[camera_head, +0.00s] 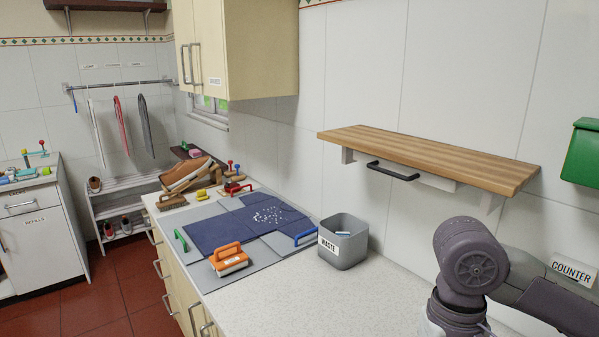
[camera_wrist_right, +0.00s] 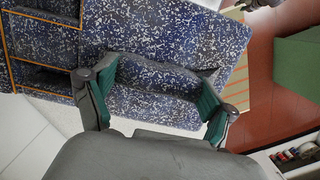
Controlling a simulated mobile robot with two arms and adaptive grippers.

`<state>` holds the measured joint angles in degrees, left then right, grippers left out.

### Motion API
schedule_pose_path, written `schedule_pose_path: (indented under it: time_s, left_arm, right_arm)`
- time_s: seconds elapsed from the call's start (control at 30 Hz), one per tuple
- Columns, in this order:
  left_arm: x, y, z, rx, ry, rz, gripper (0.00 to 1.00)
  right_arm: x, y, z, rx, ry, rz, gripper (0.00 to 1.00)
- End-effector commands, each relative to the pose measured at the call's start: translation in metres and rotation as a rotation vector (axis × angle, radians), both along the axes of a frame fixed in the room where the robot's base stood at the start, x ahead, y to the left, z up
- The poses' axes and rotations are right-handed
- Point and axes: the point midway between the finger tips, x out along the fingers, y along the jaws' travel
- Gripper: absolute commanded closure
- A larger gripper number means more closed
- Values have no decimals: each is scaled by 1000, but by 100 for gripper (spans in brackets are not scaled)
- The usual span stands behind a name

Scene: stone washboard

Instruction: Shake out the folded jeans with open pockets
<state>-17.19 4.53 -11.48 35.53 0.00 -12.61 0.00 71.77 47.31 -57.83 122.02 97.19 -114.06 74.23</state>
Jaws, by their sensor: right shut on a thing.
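Dark blue denim with white flecks and orange stitching, seemingly the jeans (camera_wrist_right: 175,45), fills much of the right wrist view. Slit-like pocket openings (camera_wrist_right: 45,75) show at its left. My right gripper (camera_wrist_right: 160,72), with green finger pads, is shut on a fold of this cloth. The head view shows part of my right arm but not its gripper. There, navy cloth (camera_head: 215,232) lies flat on the grey mat (camera_head: 262,255), with white bits scattered on it. I cannot tell how it relates to the held cloth. My left gripper is not identifiable.
The grey waste bin (camera_head: 343,243) stands right of the mat. An orange-handled block (camera_head: 229,262) sits on the mat's front edge; brushes and a wooden rack are behind. A wooden shelf (camera_head: 430,155) juts from the wall. The near counter (camera_head: 270,305) is clear.

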Motion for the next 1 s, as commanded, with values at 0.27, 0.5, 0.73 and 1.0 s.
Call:
schedule_pose_path:
  time_s: [0.27,0.5,0.73,1.0]
  left_arm:
    - [-1,3,0,4,1,-1,63]
    - [0,-1,0,-1,0,0,63]
    - [0,1,-1,2,0,0,63]
    - [0,1,-1,2,0,0,63]
  right_arm:
    - [2,1,-29,3,-9,5,85]
    - [-6,-1,-101,-9,29,0,85]
    - [-2,0,-98,-4,14,2,85]
    - [-2,0,-98,-4,14,2,85]
